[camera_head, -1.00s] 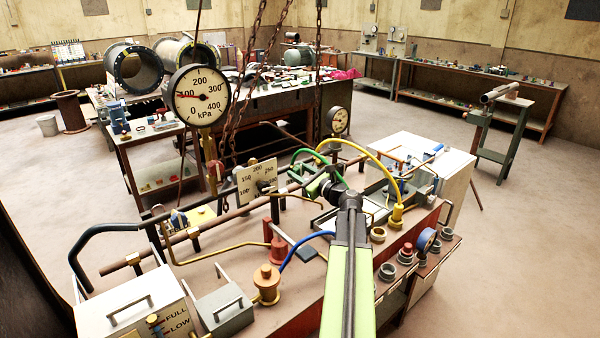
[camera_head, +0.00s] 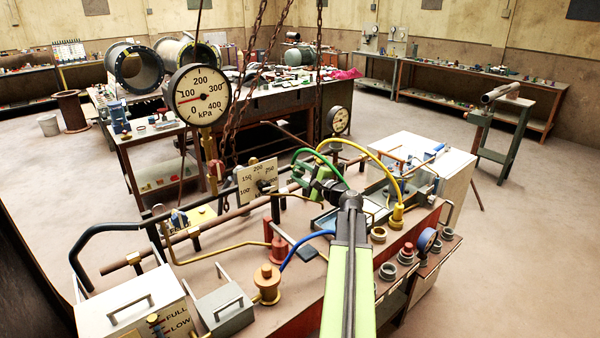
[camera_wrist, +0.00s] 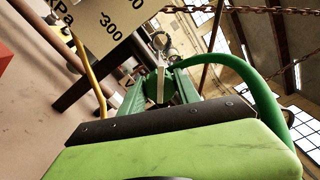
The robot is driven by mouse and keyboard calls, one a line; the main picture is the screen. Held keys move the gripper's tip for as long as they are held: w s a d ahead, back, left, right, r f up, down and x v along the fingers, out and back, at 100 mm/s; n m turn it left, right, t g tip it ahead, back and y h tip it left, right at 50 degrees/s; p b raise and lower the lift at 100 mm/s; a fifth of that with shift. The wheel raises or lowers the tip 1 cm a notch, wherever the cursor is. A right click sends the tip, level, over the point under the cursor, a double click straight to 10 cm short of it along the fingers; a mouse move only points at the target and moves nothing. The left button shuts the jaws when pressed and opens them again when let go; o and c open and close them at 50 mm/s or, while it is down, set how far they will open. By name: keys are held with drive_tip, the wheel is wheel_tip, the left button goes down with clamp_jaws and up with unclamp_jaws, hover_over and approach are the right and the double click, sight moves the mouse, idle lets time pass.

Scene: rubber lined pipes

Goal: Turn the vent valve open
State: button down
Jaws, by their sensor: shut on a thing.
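My gripper (camera_head: 324,186) is over the middle of the red bench, beside green fittings and a green hose (camera_head: 322,152). In the wrist view my gripper (camera_wrist: 160,88) is shut on a thin pale piece, seen edge-on between green jaws. It seems to be the vent valve's handle, but its body is mostly hidden. The green hose (camera_wrist: 262,100) arcs close past the right of the gripper. The large round kPa gauge (camera_head: 200,95) has its red needle a little below the 100 mark.
A scale plate (camera_head: 257,181) stands just left of the gripper, above the brown pipe (camera_head: 235,214). The yellow hose (camera_head: 372,158) and blue hose (camera_head: 305,247) arch nearby. Rusty chains (camera_head: 262,70) hang behind.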

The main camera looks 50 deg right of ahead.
drive_tip(key=n, duration=0.3)
drive_tip(key=shift+f+n, duration=0.1)
drive_tip(key=shift+n, duration=2.1)
drive_tip(key=c, duration=0.9)
unclamp_jaws()
drive_tip(key=s, duration=0.5)
drive_tip(key=s+a, duration=0.1)
drive_tip(key=s, duration=0.5)
drive_tip(key=s+a, duration=0.1)
drive_tip(key=s, duration=0.5)
drive_tip(key=shift+s, duration=0.25)
